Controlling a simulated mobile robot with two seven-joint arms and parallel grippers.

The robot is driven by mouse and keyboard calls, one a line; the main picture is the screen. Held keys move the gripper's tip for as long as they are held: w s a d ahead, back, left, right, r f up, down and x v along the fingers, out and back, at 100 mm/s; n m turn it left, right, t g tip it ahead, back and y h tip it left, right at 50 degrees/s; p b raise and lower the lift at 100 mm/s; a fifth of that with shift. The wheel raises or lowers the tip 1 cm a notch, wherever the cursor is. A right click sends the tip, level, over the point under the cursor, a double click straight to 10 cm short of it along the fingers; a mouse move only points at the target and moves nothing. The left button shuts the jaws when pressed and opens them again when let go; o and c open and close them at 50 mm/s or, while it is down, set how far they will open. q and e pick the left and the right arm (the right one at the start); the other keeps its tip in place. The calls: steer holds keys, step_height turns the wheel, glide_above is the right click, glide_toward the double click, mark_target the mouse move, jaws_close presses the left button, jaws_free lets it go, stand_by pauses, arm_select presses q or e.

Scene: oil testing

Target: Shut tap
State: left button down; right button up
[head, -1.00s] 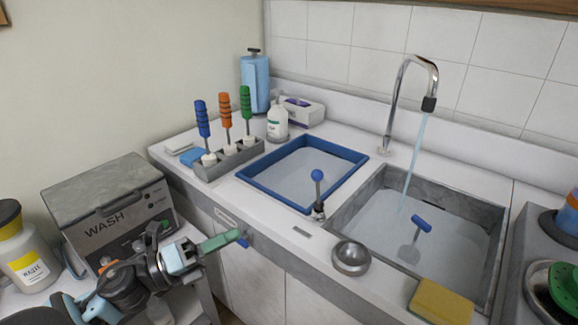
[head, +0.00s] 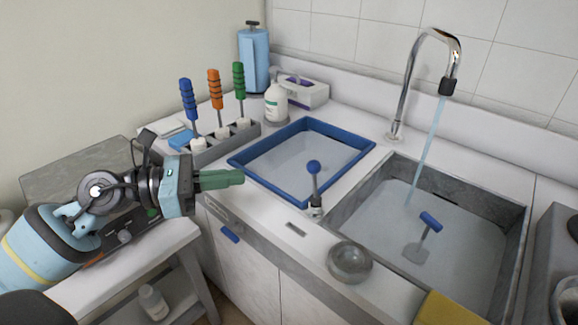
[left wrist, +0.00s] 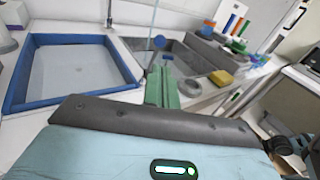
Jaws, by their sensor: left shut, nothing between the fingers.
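The tap is a curved chrome spout (head: 408,85) at the back of the sink, with a stream of water (head: 428,140) running from its black nozzle into the sink (head: 365,195). A short lever with a blue ball knob (head: 314,167) stands upright on the counter at the sink's front left corner; the knob also shows in the left wrist view (left wrist: 159,42). My left gripper (head: 240,177), with green fingers, is shut and empty, to the left of the lever and apart from it. In the left wrist view its fingers (left wrist: 162,85) point toward the lever. My right gripper is not in view.
A blue-rimmed tray (head: 232,163) lies left of the sink. A metal bowl (head: 349,262) and yellow sponge (head: 452,309) sit at the front edge. A rack with several coloured-handled brushes (head: 205,150) stands behind the gripper. A blue-handled tool (head: 430,222) is in the sink.

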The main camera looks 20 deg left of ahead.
arm_select(q)
steer(key=p, duration=0.3)
glide_toward(315, 183)
steer(key=w+d+r, duration=0.3)
steer(key=r, duration=0.1)
steer(key=shift+d+f, duration=0.25)
steer(key=shift+d, duration=0.25)
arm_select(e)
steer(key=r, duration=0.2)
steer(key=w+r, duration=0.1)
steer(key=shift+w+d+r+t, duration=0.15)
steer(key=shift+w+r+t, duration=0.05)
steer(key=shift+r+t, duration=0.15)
arm_select(q)
steer(key=shift+w+d+r+p, duration=0.1)
steer(key=shift+w+r+p, duration=0.1)
steer(key=shift+w, duration=0.3)
steer(key=shift+w+d+r+p, duration=0.15)
steer(key=shift+w+r+p, duration=0.1)
steer(key=shift+w, duration=0.2)
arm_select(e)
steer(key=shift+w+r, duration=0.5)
